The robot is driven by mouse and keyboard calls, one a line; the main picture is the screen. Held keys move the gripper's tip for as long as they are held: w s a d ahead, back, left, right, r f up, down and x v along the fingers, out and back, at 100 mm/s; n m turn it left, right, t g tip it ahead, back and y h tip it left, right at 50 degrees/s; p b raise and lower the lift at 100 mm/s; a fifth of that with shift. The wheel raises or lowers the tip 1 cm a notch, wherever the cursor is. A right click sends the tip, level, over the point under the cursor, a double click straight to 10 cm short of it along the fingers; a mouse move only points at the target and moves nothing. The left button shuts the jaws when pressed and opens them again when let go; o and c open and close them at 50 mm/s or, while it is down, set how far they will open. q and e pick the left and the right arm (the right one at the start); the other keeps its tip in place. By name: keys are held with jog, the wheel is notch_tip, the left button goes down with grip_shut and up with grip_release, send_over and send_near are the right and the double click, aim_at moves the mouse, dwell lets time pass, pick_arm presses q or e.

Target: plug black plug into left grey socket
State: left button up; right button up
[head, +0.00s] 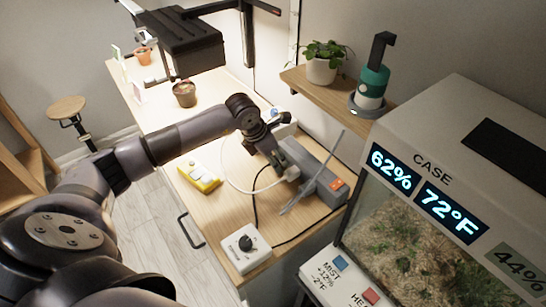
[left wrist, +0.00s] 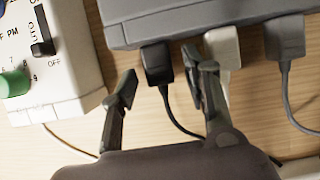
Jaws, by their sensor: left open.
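The grey power strip (head: 330,186) lies on the wooden bench in the head view, and its long side (left wrist: 190,18) crosses the top of the left wrist view. The black plug (left wrist: 157,64) is at the left of that side, its head up against the strip and its cord trailing down right. How deep it sits cannot be told. A white plug (left wrist: 222,45) and a dark grey plug (left wrist: 285,38) are at the strip to its right. My left gripper (left wrist: 160,78) is open, one finger each side of the black plug, with a visible gap at the left finger. My right gripper is not in view.
A white box with a green knob (left wrist: 14,84) stands left of the strip. On the bench are a yellow device (head: 200,178) and a white dial box (head: 245,246). A thin grey rod (head: 327,157) crosses over the strip. The glass case (head: 440,165) stands at right.

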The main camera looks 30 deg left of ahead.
pick_arm(q)
jog(key=shift+r, duration=0.1)
jog(key=v, duration=1.2)
